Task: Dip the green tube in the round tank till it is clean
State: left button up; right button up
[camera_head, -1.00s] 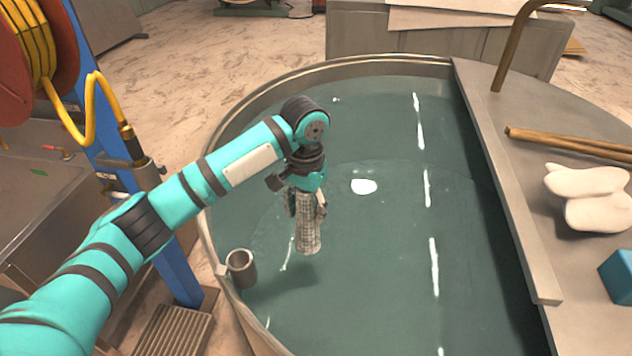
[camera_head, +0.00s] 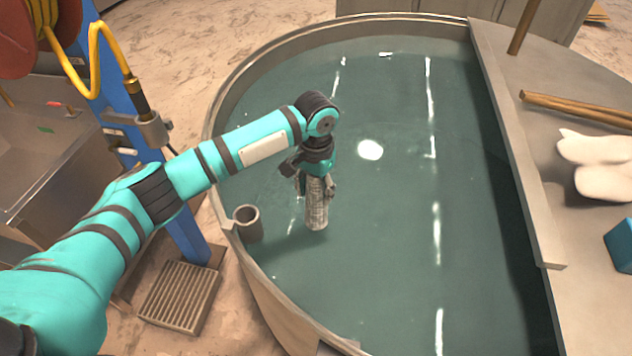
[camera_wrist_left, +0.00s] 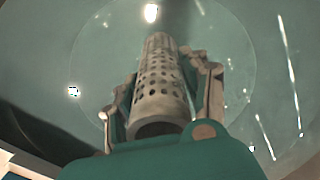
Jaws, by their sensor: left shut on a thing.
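My left gripper (camera_head: 315,180) is shut on a grey, perforated tube (camera_head: 316,208), which hangs upright over the left part of the round tank (camera_head: 345,33). The tube looks grey, not green. In the left wrist view the tube (camera_wrist_left: 160,84) shows its round holes and an open near end between the two fingers (camera_wrist_left: 165,95). The tank is full of dark green-blue liquid (camera_head: 385,260). A faint round ring lies on the liquid around the tube in the wrist view. I cannot tell whether the tube's lower end is in the liquid. My right gripper is out of view.
A small open metal cup (camera_head: 248,224) sits at the tank's left rim, close to the tube. A grey ledge (camera_head: 520,150) borders the right side, with wooden rods (camera_head: 575,107), white gloves (camera_head: 598,165) and a blue block (camera_head: 621,245). A blue post (camera_head: 187,240) stands at left.

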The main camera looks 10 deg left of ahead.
pick_arm(q)
notch_tip(320, 180, down, 5)
jog(key=b, duration=0.4)
jog(key=shift+r, duration=0.15)
notch_tip(320, 180, down, 2)
jog(key=b, duration=0.3)
jog(key=shift+f, duration=0.5)
notch_tip(320, 180, down, 15)
jog(key=b, duration=0.5)
jog(key=shift+f, duration=0.15)
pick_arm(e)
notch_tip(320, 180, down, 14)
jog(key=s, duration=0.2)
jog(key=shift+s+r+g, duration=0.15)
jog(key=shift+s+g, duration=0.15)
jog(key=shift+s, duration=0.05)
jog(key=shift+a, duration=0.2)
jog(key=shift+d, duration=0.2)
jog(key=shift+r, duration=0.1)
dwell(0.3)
